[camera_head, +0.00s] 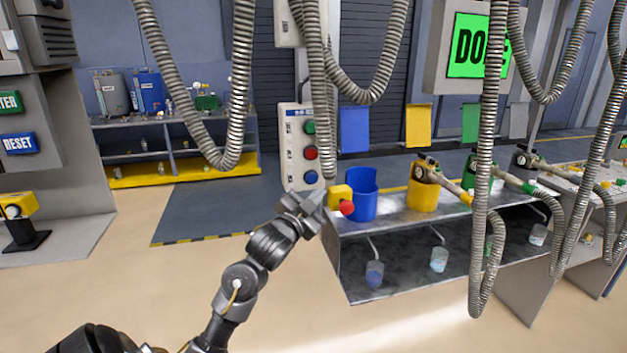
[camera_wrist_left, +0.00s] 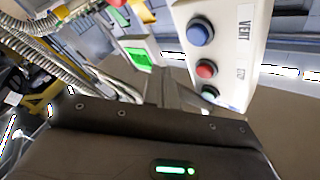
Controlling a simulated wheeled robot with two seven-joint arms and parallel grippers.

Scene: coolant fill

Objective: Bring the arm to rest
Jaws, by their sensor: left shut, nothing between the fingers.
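My left arm comes in from the bottom left in the head view. Its gripper (camera_head: 312,202) is shut and empty, just left of a yellow box with a red knob (camera_head: 346,208) at the bench's left end. I cannot tell whether it touches the box. In the left wrist view the gripper (camera_wrist_left: 172,95) points toward a white button panel (camera_wrist_left: 225,50) with blue, red and green buttons. The same panel stands behind the gripper in the head view (camera_head: 301,148). My right gripper is not in view.
A metal bench (camera_head: 395,217) holds blue (camera_head: 362,200), yellow (camera_head: 422,192) and green containers, with clear cups below. Ribbed hoses (camera_head: 484,180) hang from above. A green-lit screen (camera_head: 470,45) stands at the back. The floor left of the arm (camera_head: 150,280) is clear.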

